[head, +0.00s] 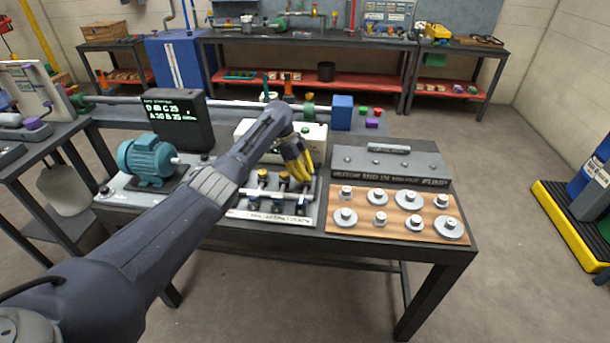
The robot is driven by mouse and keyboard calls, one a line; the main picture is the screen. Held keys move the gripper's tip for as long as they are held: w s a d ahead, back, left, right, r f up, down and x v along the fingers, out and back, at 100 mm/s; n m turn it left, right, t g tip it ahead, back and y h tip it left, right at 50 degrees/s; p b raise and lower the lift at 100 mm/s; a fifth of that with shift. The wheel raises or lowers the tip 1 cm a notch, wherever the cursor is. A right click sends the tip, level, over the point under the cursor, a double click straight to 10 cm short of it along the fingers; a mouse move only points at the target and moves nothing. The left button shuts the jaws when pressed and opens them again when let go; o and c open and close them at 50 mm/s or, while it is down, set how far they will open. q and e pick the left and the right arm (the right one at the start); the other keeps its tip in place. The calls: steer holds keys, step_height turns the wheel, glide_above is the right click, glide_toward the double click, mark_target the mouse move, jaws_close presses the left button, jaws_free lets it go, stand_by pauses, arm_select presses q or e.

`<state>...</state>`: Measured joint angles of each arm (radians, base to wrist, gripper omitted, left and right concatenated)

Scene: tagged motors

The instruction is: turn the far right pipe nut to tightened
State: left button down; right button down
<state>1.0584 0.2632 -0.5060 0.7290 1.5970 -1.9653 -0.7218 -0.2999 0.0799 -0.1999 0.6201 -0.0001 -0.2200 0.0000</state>
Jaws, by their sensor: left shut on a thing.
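The pipe-nut panel (246,214) is a pale board on the table with rows of small pipe fittings and dark and blue nuts. My left gripper (302,176) has yellow fingers and reaches down over the back right part of this panel. It is shut on the far right pipe nut, which the fingers largely hide. Another nut (262,178) stands to the left in the back row, clear of the fingers. How far the gripped nut is turned cannot be told. My right gripper is not in view.
A teal motor (147,158) and a black display box (178,122) stand left of the panel. A wooden board (342,228) with several washers and nuts lies to the right, before a grey labelled block (390,165). A blue block (342,112) stands behind.

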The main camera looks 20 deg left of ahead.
arm_select(q)
steer(key=shift+d+m, duration=0.25)
steer(key=shift+m, duration=0.35)
steer(key=c, duration=1.3)
jaws_free()
steer(key=shift+c, duration=0.2)
steer(key=shift+o, duration=1.4)
steer(key=shift+a, duration=0.1)
steer(key=shift+a, duration=0.1)
steer(key=v, duration=1.2)
steer(key=shift+w, duration=0.25)
